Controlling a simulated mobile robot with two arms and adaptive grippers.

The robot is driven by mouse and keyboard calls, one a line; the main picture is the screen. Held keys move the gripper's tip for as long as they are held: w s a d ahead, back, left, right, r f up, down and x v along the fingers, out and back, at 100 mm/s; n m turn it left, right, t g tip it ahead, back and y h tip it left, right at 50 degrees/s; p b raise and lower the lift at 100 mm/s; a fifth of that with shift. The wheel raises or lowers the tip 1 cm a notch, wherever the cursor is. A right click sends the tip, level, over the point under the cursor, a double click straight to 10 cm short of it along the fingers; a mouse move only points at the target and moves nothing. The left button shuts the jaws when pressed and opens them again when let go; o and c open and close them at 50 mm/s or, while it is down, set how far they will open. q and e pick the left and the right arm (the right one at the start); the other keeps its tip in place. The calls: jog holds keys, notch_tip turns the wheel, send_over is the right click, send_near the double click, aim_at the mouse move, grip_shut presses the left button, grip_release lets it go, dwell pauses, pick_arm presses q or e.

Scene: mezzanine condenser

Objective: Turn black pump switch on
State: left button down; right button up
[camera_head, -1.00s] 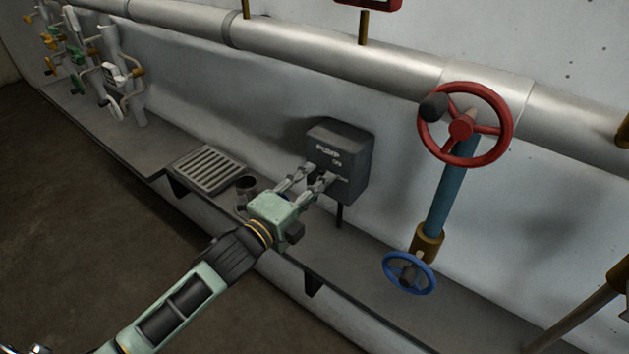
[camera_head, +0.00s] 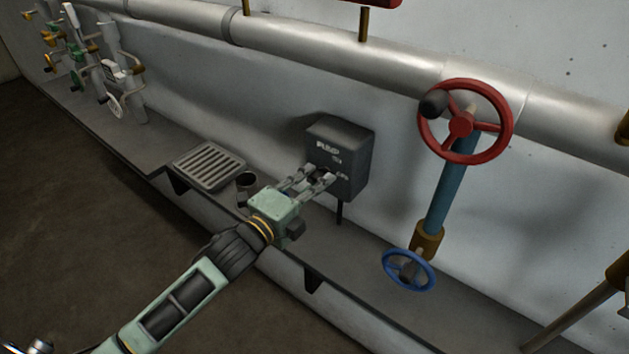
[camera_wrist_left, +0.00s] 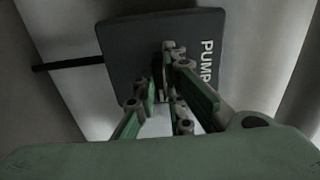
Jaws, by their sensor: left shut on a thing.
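The dark grey pump switch box (camera_head: 347,153), marked PUMP with smaller words below, is mounted near the wall above the ledge. My left gripper (camera_head: 319,176) reaches its front face from the left and is shut on the black switch, which is mostly hidden between the fingers. In the left wrist view the box (camera_wrist_left: 126,49) fills the upper middle with its PUMP lettering sideways. The left gripper's green-padded fingers (camera_wrist_left: 164,80) meet at the middle of the face. The switch's exact position cannot be told. My right gripper is not in view.
A red handwheel (camera_head: 462,126) on a blue pipe and a blue handwheel (camera_head: 409,269) stand right of the box. A metal grate (camera_head: 208,165) and a dark cup (camera_head: 246,184) are on the ledge to the left. Several valves line the far left.

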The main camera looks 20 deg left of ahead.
pick_arm(q)
jog(key=shift+n, duration=0.3)
jog(key=shift+n+p, duration=0.65)
jog(key=shift+n, duration=0.35)
jog(key=n+p, duration=0.1)
jog(key=n, duration=0.2)
jog(key=shift+n+p, duration=0.3)
jog(key=n+p, duration=0.2)
jog(key=n, duration=0.3)
jog(key=shift+n, duration=0.3)
jog(key=shift+f, duration=0.1)
jog(key=c, duration=1.8)
grip_release()
